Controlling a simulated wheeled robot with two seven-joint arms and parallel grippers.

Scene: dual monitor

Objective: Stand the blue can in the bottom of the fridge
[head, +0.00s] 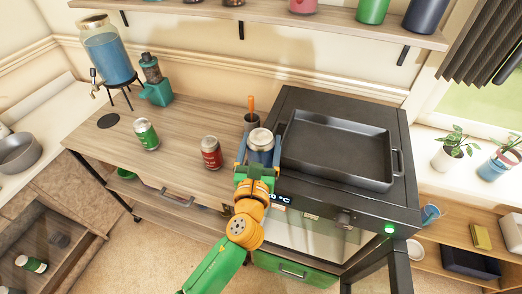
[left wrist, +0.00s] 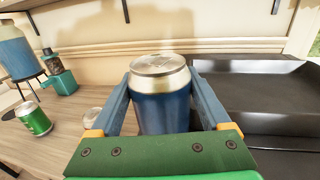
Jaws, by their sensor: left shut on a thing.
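The blue can (head: 261,143) has a silver top and is upright between the fingers of my left gripper (head: 259,160). In the left wrist view the blue can (left wrist: 161,98) fills the space between the two blue-grey fingers, and the left gripper (left wrist: 160,105) is shut on it. Its base is hidden, so I cannot tell whether it touches the counter. A black appliance (head: 402,205) with a °C display and glass front stands just right of the can; I cannot tell whether it is the fridge. My right gripper is not in view.
A red can (head: 211,153) and a green can (head: 146,134) stand on the wooden counter (head: 185,115). A cup (head: 251,122) with an orange handle stands behind the blue can. A black tray (head: 335,150) tops the appliance. An open shelf unit (head: 60,225) is at lower left.

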